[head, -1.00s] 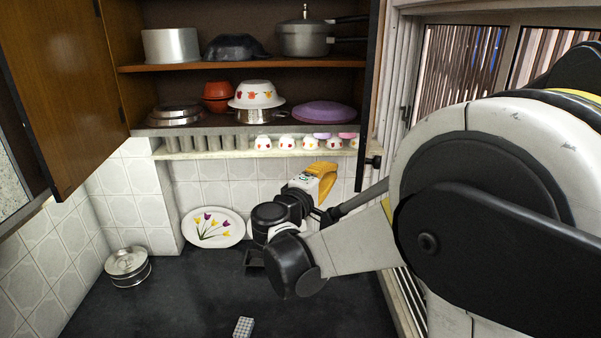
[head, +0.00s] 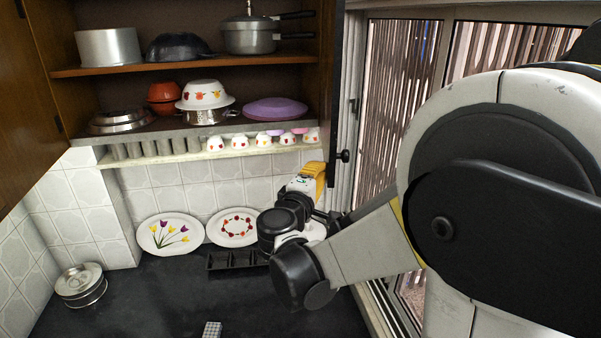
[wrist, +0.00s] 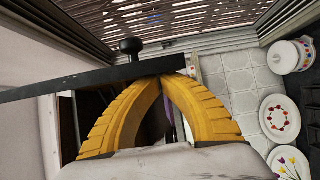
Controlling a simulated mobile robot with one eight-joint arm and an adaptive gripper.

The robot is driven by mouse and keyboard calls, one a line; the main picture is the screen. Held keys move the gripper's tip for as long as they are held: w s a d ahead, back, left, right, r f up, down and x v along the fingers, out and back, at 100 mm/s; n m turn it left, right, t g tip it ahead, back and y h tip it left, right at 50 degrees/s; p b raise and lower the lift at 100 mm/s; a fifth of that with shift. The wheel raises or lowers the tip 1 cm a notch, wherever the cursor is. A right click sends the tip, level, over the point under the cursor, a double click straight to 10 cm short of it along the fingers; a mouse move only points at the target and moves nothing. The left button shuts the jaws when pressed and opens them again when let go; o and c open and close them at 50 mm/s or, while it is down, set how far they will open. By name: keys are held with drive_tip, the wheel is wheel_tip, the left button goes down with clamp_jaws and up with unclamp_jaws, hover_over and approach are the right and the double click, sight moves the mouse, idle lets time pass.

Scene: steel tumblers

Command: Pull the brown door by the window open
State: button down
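The door by the window (head: 337,85) stands open at the cabinet's right side and shows nearly edge-on as a dark strip. Its black knob (head: 344,156) is on the window-facing side. In the wrist view the door (wrist: 60,86) is a dark bar across the picture, with the knob (wrist: 130,47) beyond it. My gripper (head: 316,170) is at the door's lower end. In the wrist view its yellow fingers (wrist: 163,77) arch together and their tips meet at the door's inner side, opposite the knob. Whether they touch it is unclear. Nothing shows held between them.
The open cabinet holds pots and bowls above a ledge (head: 200,152) with small cups. Plates (head: 170,234) lean on the tiles behind a dark counter (head: 140,300), with a black rack (head: 235,262) and a steel tin (head: 80,280). The window (head: 395,100) is at right.

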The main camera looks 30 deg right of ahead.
drive_tip(key=s+d, duration=0.4)
drive_tip(key=d, duration=0.6)
drive_tip(key=shift+s+b, duration=0.3)
drive_tip(key=shift+b, duration=0.15)
drive_tip(key=shift+w+a, duration=0.1)
